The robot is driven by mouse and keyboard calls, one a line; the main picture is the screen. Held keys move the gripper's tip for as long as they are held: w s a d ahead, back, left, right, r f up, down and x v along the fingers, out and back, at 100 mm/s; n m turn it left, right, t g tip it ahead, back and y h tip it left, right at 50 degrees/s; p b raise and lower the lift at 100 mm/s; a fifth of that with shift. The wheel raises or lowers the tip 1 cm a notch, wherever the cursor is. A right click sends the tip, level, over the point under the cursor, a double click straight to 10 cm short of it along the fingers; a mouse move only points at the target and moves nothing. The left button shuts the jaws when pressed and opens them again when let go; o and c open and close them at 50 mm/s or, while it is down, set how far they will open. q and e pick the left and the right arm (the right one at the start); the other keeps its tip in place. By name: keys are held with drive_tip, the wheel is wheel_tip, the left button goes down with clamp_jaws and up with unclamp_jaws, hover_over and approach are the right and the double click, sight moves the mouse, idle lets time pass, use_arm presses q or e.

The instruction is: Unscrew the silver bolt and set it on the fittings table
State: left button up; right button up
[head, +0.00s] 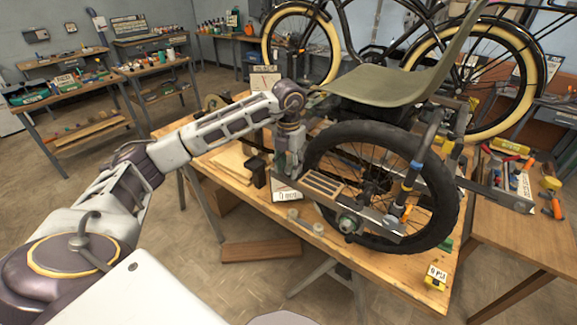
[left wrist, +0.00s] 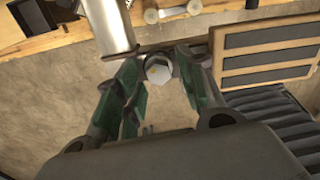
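The silver bolt (left wrist: 158,68) shows its hex head in the left wrist view, at the edge of a metal part. My left gripper (left wrist: 158,72) has its green-padded fingers apart, one on each side of the bolt head, with small gaps visible. I cannot tell how deep the fingertips reach around it. In the head view my left gripper (head: 284,172) points down beside the trike's black front wheel (head: 438,215), and the bolt cannot be made out there. My right gripper is not in view. I cannot tell which table is the fittings table.
The trike stands on a wooden workbench (head: 375,275). A slatted wooden piece (head: 323,185) is close beside my left gripper. A side table (head: 505,235) at right holds tools. Shelved tables (head: 150,70) stand back left.

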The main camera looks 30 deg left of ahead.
use_arm(q)
drive_tip(key=shift+m, duration=0.3)
drive_tip(key=shift+a+m, duration=0.15)
drive_tip(key=shift+m, duration=2.55)
drive_tip(key=shift+w+a+m, duration=0.1)
drive_tip(key=shift+m, duration=2.9)
drive_tip(key=shift+c, duration=0.5)
drive_tip(key=c, duration=0.5)
drive_tip(key=shift+o, duration=0.2)
drive_tip(key=shift+n, duration=0.3)
